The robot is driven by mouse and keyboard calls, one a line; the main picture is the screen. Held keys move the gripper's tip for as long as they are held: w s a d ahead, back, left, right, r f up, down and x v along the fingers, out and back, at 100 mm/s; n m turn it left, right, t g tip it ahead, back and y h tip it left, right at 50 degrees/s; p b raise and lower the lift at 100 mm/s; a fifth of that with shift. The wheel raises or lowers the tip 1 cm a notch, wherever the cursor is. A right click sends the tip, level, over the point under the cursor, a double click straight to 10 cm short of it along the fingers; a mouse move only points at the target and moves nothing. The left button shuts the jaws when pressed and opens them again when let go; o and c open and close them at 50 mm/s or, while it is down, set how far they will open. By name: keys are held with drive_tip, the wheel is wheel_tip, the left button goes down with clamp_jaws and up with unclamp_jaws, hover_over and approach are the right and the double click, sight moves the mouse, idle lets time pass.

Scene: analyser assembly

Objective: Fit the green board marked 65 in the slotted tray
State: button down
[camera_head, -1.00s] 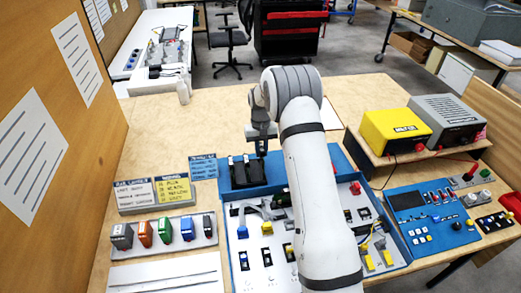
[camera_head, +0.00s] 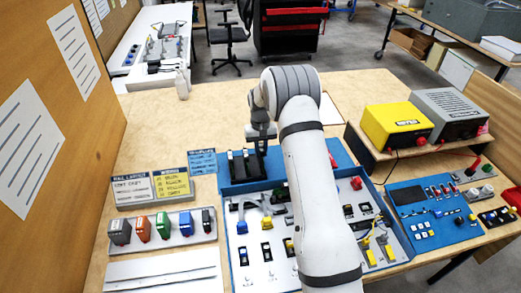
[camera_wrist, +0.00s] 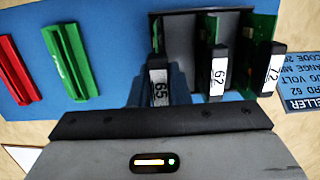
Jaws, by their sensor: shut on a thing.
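My gripper (camera_wrist: 158,92) is shut on the green board marked 65 (camera_wrist: 157,38), gripping it at its labelled end. The board stands at the left side of the dark slotted tray (camera_wrist: 190,20) in the wrist view. I cannot tell how deep it sits in a slot. A board marked 62 (camera_wrist: 217,72) and a board marked 72 (camera_wrist: 272,68) stand to its right, both with green edges. In the head view my gripper (camera_head: 262,152) is over the tray (camera_head: 246,165), and the held board is too small to make out.
A red strip (camera_wrist: 14,70) and a green strip (camera_wrist: 70,60) lie on the blue panel left of the tray. A blue-framed panel with switches and cables (camera_head: 265,258) lies in front. Yellow (camera_head: 397,122) and grey (camera_head: 450,112) boxes stand on the right. Bare wood lies behind the tray.

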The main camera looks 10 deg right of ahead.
drive_tip(key=shift+f+b, duration=0.55)
drive_tip(key=shift+f, duration=0.3)
idle(0.5)
drive_tip(key=c, duration=1.3)
unclamp_jaws()
drive_tip(key=shift+o, duration=0.5)
drive_tip(key=shift+o, duration=1.2)
drive_tip(key=shift+r, duration=0.1)
drive_tip(key=shift+r+p, duration=1.65)
drive_tip(key=shift+r, duration=1.8)
